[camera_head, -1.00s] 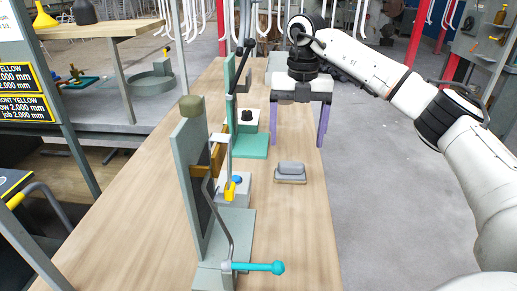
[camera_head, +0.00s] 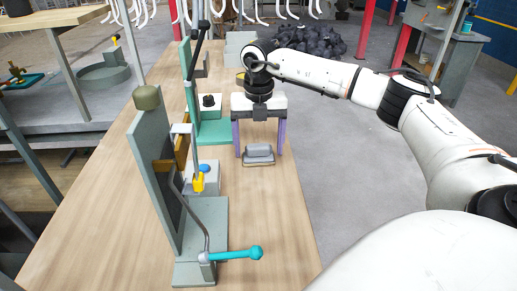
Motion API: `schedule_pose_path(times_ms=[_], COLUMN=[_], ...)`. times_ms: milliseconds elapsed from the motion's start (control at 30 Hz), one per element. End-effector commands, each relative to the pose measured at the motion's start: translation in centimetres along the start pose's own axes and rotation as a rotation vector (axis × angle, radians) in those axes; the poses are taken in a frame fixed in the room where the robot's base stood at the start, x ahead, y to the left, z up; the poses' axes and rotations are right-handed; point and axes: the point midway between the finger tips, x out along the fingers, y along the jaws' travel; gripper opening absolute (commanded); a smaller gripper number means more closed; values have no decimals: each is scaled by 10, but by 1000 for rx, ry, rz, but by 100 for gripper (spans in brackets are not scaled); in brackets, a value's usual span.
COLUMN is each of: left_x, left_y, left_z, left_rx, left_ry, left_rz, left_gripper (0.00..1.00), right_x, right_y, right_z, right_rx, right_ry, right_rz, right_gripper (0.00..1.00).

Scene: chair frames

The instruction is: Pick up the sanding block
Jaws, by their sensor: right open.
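The sanding block (camera_head: 259,154) is a small grey block with a raised top. It lies on the wooden bench (camera_head: 275,215), right of the machines and near the bench's right edge. My right gripper (camera_head: 260,148) points down over it, with two purple fingers spread wide. The fingers appear to the left and right of the block, with visible gaps. I cannot tell how far above the bench their tips are. My left gripper is not in view.
A grey press-like fixture (camera_head: 155,180) with a cyan-handled lever (camera_head: 240,254) stands left and in front of the block. A green fixture (camera_head: 212,131) stands behind it. Bare bench lies in front of the block.

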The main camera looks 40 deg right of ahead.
Motion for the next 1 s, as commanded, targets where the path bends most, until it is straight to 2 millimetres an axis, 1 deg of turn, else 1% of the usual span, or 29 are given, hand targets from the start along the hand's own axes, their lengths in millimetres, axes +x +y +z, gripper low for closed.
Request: schedule_pose_path(times_ms=[200,267,500,767,867,1000], left_x=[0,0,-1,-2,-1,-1], left_y=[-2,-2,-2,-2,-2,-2], left_z=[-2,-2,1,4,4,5], left_rx=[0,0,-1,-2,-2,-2], left_ry=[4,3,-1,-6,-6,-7], left_rz=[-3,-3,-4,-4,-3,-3], left_gripper=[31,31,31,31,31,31], right_x=[1,1,1,-2,-13,-40], right_y=[0,0,0,1,1,2], right_z=[0,0,0,0,1,1], right_rx=[0,0,0,0,0,-1], right_ry=[-1,-1,-1,-2,-3,-4], right_rz=[0,0,0,2,3,5], right_gripper=[78,70,29,28,28,28])
